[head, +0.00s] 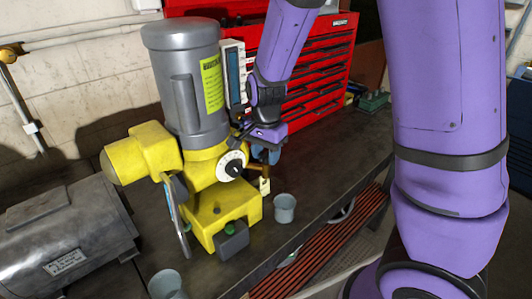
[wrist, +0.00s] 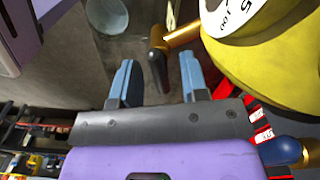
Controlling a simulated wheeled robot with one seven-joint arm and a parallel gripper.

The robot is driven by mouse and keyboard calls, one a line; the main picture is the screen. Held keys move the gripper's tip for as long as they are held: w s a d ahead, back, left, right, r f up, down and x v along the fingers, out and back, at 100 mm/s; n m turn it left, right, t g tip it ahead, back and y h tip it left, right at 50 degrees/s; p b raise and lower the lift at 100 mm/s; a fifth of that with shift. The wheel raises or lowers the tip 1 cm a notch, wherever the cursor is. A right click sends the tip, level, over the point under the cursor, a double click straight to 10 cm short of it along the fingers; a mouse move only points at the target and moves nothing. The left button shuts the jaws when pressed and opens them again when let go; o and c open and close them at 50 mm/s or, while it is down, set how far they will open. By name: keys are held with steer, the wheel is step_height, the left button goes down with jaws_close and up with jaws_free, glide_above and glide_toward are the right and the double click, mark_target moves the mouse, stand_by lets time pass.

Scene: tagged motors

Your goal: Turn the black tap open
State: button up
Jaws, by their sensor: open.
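The black tap (wrist: 157,60) shows in the wrist view as a dark handle on a brass pipe (wrist: 183,36) that comes out of the yellow motor housing. My gripper (wrist: 158,68) is open, with one blue finger on each side of the handle and a visible gap to each. I cannot tell whether the handle lies fully between the fingers in depth. In the head view my gripper (head: 265,155) is just right of the white dial, at the brass pipe (head: 265,171). There the black handle is not clearly visible.
The yellow and grey motor (head: 205,120) stands on the dark bench, its white dial (head: 232,166) close to my gripper. A grey cup (head: 284,208) stands below right. A blue knob (wrist: 281,151) on brass shows at the wrist view's lower right. A red tool chest (head: 320,65) is behind.

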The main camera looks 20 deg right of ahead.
jaws_close()
steer(key=shift+n, duration=0.4)
steer(key=n, duration=0.6)
steer(key=shift+n, duration=0.3)
steer(key=n, duration=0.3)
steer(key=shift+n, duration=2.1)
